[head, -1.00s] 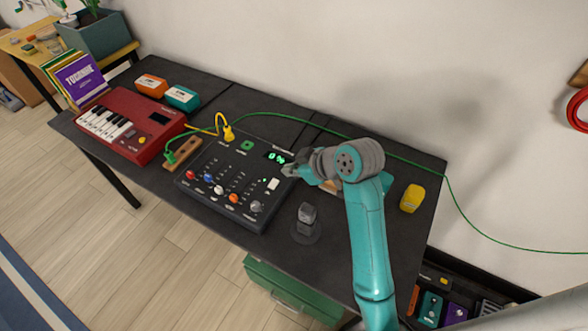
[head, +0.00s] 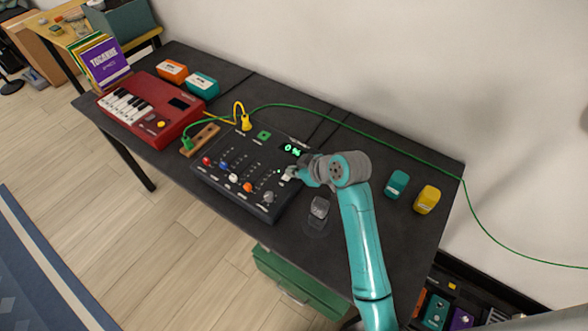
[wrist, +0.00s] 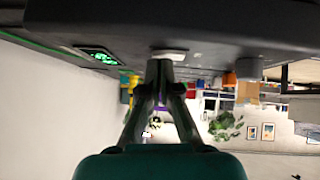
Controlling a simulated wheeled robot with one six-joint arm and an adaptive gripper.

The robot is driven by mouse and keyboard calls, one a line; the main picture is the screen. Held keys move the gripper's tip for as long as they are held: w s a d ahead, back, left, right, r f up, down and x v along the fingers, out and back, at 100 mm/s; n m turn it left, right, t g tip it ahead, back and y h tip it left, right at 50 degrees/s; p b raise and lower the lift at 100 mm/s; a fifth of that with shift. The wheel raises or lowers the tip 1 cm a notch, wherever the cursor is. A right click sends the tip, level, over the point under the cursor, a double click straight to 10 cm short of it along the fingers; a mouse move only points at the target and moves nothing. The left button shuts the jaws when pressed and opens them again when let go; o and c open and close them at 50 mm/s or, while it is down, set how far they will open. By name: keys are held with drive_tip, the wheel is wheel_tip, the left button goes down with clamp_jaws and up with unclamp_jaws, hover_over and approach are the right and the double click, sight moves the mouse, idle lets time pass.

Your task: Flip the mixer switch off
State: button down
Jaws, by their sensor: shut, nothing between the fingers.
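The dark mixer (head: 235,180) lies flat on the black table, with coloured knobs, sliders and a lit green display (head: 292,150). Its white switch (head: 287,175) is near the right edge, below the display. The switch also shows in the wrist view (wrist: 169,54), where the mixer appears at the top. My gripper (head: 291,172) is shut and empty, with its tips right at the switch and partly covering it in the head view. In the wrist view the fingertips (wrist: 161,66) meet just beside the switch; I cannot tell whether they touch it.
A red keyboard (head: 150,112) stands left of the mixer, with green and yellow cables running over to the mixer. A grey object (head: 319,208) is close to the mixer's right. Teal (head: 397,184) and yellow (head: 427,200) boxes stand at the table's right end. The wall is behind.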

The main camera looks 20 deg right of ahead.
drive_tip(key=shift+f, duration=0.3)
drive_tip(key=shift+s+a, duration=0.1)
drive_tip(key=shift+s, duration=0.05)
drive_tip(key=shift+s+a, duration=0.35)
drive_tip(key=shift+a, duration=0.15)
drive_tip(key=shift+r, duration=0.2)
